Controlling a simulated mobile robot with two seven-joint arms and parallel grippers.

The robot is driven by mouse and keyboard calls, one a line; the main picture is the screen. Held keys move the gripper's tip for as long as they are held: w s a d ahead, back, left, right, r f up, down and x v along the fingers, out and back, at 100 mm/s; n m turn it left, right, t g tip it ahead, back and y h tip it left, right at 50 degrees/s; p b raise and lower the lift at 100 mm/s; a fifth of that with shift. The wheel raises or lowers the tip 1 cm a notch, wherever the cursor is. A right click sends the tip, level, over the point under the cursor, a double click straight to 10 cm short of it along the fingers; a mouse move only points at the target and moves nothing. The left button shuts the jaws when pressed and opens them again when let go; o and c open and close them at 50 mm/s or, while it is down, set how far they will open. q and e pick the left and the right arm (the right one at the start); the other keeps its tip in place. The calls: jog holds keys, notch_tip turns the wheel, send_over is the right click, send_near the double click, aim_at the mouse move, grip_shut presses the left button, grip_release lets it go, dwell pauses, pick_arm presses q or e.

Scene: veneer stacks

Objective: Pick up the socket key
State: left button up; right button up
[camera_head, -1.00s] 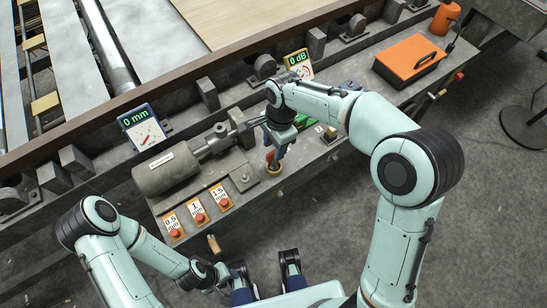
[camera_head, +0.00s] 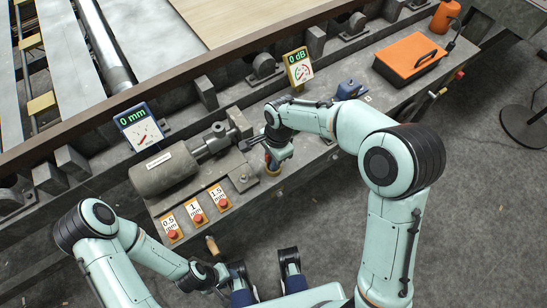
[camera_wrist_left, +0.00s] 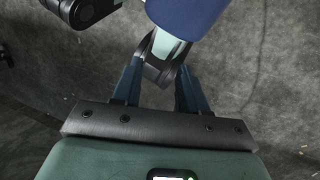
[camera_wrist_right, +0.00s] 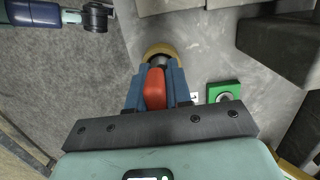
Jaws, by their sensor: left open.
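What looks like the socket key (camera_head: 267,158) has a red grip and stands upright in a round brass-coloured holder (camera_head: 273,171) at the bench's front edge. In the right wrist view its red grip (camera_wrist_right: 155,88) lies between the blue fingers, which appear to touch it on both sides. My right gripper (camera_head: 274,156) reaches down over it from above, and the key's lower end is hidden in the holder. My left gripper (camera_wrist_left: 160,85) is open and empty, low in front of the bench; it also shows in the head view (camera_head: 265,275).
A grey motor (camera_head: 165,170) and three labelled red buttons (camera_head: 197,218) are left of the key. A green-framed button (camera_wrist_right: 224,93) is close beside the right gripper. A 0 dB gauge (camera_head: 299,67), a blue pedal-like box (camera_head: 350,90) and an orange case (camera_head: 410,57) are further right.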

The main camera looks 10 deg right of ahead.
grip_shut()
